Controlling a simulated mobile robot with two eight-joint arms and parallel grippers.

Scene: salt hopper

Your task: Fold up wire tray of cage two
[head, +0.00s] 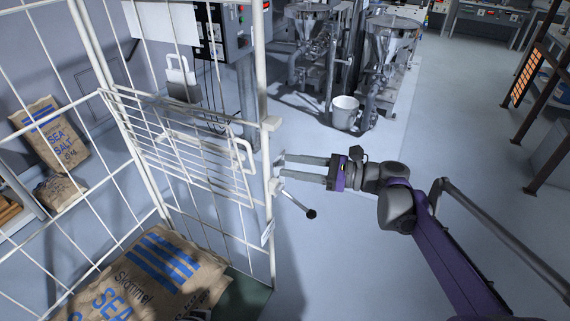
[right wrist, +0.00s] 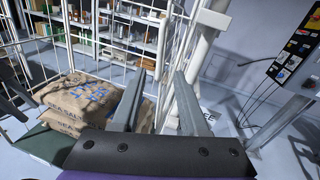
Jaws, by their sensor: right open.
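The white wire tray (head: 190,150) is on the near side of the tall white wire cage (head: 267,95) in the head view. It juts out from the cage's mesh at a slant, with a thick tubular rail along part of it. My right gripper (head: 281,160) is just right of the cage's corner post, close to the tray's right end. Its two fingers are apart with nothing between them. In the right wrist view the open fingers (right wrist: 160,92) point toward the cage post. I cannot tell whether they touch it. My left gripper is not in view.
A lever with a black knob (head: 311,214) sticks out from the post below my right gripper. Salt sacks (head: 150,275) lie in the cage. A control cabinet (head: 228,30) stands behind, with a white bucket (head: 345,112) farther right. The floor right of the cage is clear.

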